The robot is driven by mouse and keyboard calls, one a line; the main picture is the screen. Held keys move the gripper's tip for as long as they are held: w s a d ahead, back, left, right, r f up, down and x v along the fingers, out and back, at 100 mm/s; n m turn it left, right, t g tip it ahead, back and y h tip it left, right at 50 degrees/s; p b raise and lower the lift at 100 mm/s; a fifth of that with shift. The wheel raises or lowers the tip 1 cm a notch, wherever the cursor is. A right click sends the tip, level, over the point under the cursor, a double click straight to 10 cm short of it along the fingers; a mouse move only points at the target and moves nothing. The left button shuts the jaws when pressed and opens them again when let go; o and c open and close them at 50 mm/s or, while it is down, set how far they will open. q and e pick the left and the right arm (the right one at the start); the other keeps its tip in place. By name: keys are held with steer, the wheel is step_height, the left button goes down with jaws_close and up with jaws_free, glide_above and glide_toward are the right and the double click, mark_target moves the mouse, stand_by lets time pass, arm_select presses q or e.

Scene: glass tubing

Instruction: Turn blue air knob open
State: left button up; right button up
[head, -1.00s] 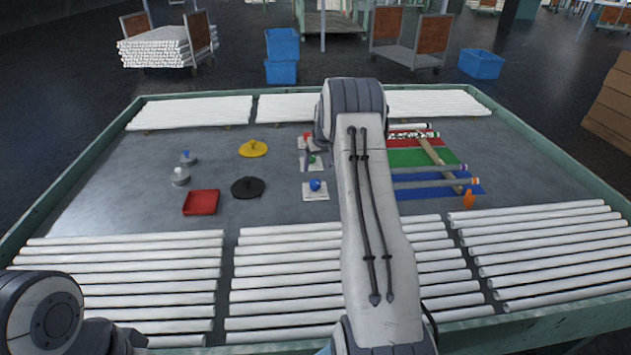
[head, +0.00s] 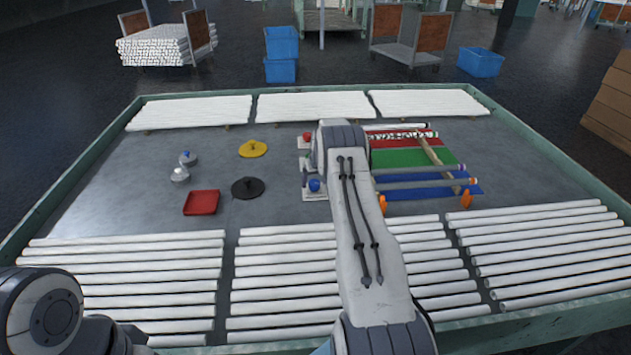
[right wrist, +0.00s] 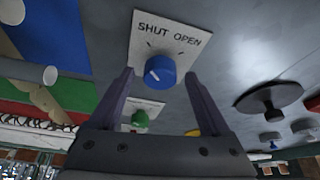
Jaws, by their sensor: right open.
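The blue knob (head: 314,185) sits on a white plate near the table's middle. In the right wrist view the blue knob (right wrist: 161,71) stands on its plate (right wrist: 143,25), marked SHUT at left and OPEN at right. A white pointer line shows on the left part of the knob's face. My right gripper (right wrist: 162,80) is open, its two fingers apart on either side of the knob with gaps visible; I cannot tell how far its tips are above the plate. In the head view my right arm partly hides the gripper. My left gripper is out of view.
A green knob (right wrist: 140,118) on its own plate and a red knob (head: 307,135) are close behind. A black disc (head: 248,187), a yellow disc (head: 253,149) and a red tray (head: 201,203) lie left. Rows of white tubes (head: 125,270) line the front.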

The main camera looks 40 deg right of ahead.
jaws_close()
steer(key=shift+m, duration=0.4)
steer(key=shift+f+m+g+h+b, duration=0.1)
steer(key=shift+m+g+h+b, duration=0.3)
steer(key=shift+m+b, duration=0.6)
steer(key=m+b, duration=0.2)
steer(key=m+g+h+b, duration=0.1)
steer(key=m, duration=0.1)
steer(key=shift+w+a+f+m+b, duration=0.1)
steer(key=shift+w+m+b, duration=0.05)
steer(key=shift+m+b, duration=0.2)
steer(key=shift+m+g+h+b, duration=0.4)
steer(key=shift+m+b, duration=0.05)
steer(key=shift+m, duration=0.4)
steer(key=shift+r+m+g, duration=0.2)
steer(key=shift+m+g, duration=0.2)
steer(key=shift+m, duration=1.1)
